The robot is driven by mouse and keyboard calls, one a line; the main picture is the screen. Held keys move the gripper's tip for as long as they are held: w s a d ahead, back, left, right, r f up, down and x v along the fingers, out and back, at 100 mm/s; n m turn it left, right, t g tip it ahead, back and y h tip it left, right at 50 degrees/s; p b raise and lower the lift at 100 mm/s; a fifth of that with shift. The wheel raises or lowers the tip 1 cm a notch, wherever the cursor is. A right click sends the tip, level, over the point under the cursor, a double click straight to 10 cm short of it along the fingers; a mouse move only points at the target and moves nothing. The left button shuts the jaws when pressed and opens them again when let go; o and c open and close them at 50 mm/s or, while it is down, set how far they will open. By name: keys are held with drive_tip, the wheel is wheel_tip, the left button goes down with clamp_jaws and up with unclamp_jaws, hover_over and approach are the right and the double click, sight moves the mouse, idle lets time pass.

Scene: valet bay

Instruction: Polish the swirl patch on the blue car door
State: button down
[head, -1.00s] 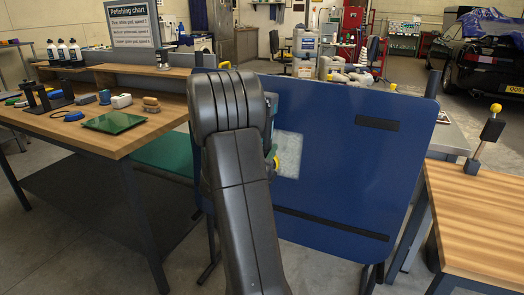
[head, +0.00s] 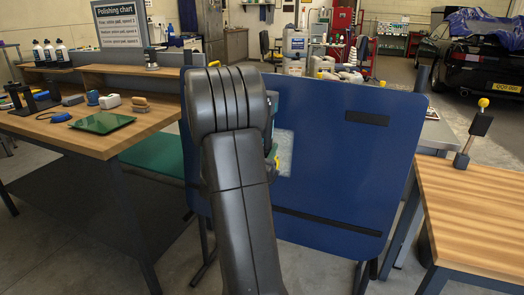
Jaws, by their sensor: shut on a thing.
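The blue car door panel (head: 345,165) stands upright on a stand in front of me. It has a dark strip at upper right and a long dark strip low down. The pale, hazy swirl patch (head: 285,153) shows just right of my arm; its left part is hidden. My arm covers the left-middle of the door.
A wooden bench (head: 80,135) at left holds a green plate (head: 101,123), several pads and blocks, and bottles behind. A polishing chart (head: 121,22) stands there. A wooden table (head: 470,210) at right carries a small post with a yellow ball. A black car (head: 480,65) is behind.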

drive_tip(key=shift+s+d+r, duration=0.1)
drive_tip(key=shift+d, duration=0.35)
drive_tip(key=shift+d, duration=0.1)
drive_tip(key=shift+s+d+b, duration=0.25)
drive_tip(key=shift+d+b, duration=0.1)
drive_tip(key=shift+d, duration=0.25)
drive_tip(key=shift+s+d+b, duration=0.25)
drive_tip(key=shift+d+b, duration=0.1)
drive_tip(key=shift+d, duration=0.25)
drive_tip(key=shift+d, duration=0.15)
drive_tip(key=shift+s+d+b, duration=0.25)
drive_tip(key=shift+d+b, duration=0.15)
drive_tip(key=shift+d, duration=0.45)
drive_tip(key=shift+r, duration=0.15)
drive_tip(key=shift+d+r+p, duration=0.15)
drive_tip(key=shift+r+p, duration=0.55)
drive_tip(key=shift+r, duration=0.45)
drive_tip(key=shift+r, duration=0.1)
